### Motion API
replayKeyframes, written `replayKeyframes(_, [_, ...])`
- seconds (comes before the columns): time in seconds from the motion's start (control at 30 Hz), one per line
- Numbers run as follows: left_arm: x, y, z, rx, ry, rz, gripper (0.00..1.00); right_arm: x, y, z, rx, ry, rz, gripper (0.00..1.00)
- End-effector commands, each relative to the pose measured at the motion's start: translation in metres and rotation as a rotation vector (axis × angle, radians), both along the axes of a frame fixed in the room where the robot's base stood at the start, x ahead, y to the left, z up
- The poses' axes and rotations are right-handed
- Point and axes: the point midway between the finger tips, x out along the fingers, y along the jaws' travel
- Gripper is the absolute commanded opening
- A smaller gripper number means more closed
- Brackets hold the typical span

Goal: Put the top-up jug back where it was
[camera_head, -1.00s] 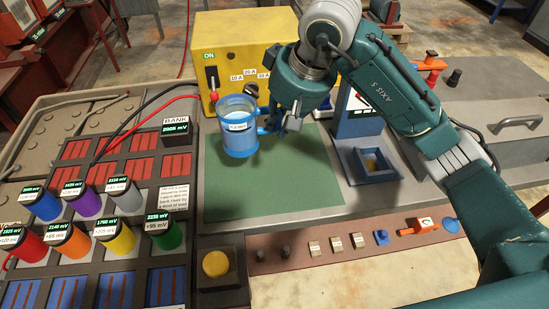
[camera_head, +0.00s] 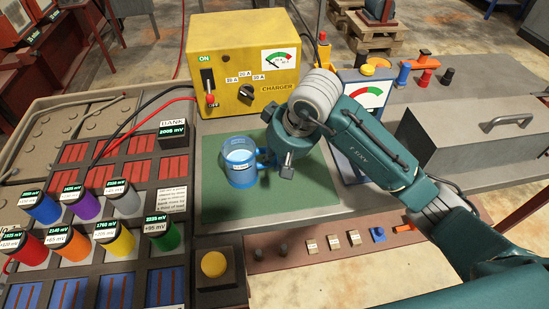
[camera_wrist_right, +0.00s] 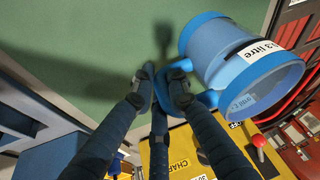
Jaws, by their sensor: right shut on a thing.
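The top-up jug (camera_head: 240,168) is a blue, see-through mug-shaped jug with a white label and pale contents. It looks upright over the green mat (camera_head: 300,200), near its left side; I cannot tell whether its base touches the mat. My right gripper (camera_head: 272,163) is at the jug's right side, shut on the handle. In the right wrist view, the fingertips of the gripper (camera_wrist_right: 162,92) close around the handle beside the jug body (camera_wrist_right: 238,62), partly hiding it. My left gripper is not in view.
A yellow charger (camera_head: 225,60) stands behind the mat. The battery bank with several coloured cylinders (camera_head: 85,205) is on the left. A meter box (camera_head: 365,95) and a grey box (camera_head: 460,150) are on the right. Front of the mat is a yellow button (camera_head: 214,264) and a strip of small parts.

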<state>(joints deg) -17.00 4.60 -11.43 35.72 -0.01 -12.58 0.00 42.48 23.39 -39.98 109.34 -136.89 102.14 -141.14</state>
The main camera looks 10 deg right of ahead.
Motion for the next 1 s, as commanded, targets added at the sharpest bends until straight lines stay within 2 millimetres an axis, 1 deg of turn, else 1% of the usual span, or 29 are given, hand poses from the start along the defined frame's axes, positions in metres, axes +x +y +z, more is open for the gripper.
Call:
replayKeyframes(0.17, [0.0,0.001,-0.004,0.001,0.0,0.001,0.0,0.001,0.0,-0.002,0.002,-0.003,0.0,0.0])
replayKeyframes(0.2, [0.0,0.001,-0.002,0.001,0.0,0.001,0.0,0.0,0.0,-0.002,0.0,0.001,0.0,0.22])
replayKeyframes(0.27, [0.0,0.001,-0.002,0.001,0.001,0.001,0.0,0.0,0.0,-0.001,0.0,0.001,0.0,0.34])
replayKeyframes(0.53, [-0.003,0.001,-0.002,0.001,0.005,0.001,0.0,0.0,0.0,-0.001,0.0,0.001,0.0,0.35])
replayKeyframes(0.63, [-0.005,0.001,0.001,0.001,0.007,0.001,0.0,0.0,0.0,0.003,0.001,0.0,0.0,0.35])
replayKeyframes(0.67, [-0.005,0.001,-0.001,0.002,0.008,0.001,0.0,-0.001,-0.001,0.004,0.0,-0.001,0.0,0.35])
replayKeyframes(0.77, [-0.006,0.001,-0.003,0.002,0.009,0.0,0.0,-0.004,-0.004,0.018,0.001,-0.004,0.0,0.35])
replayKeyframes(1.0, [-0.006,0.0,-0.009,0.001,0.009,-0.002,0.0,-0.02,-0.014,0.066,-0.002,-0.007,-0.001,0.35])
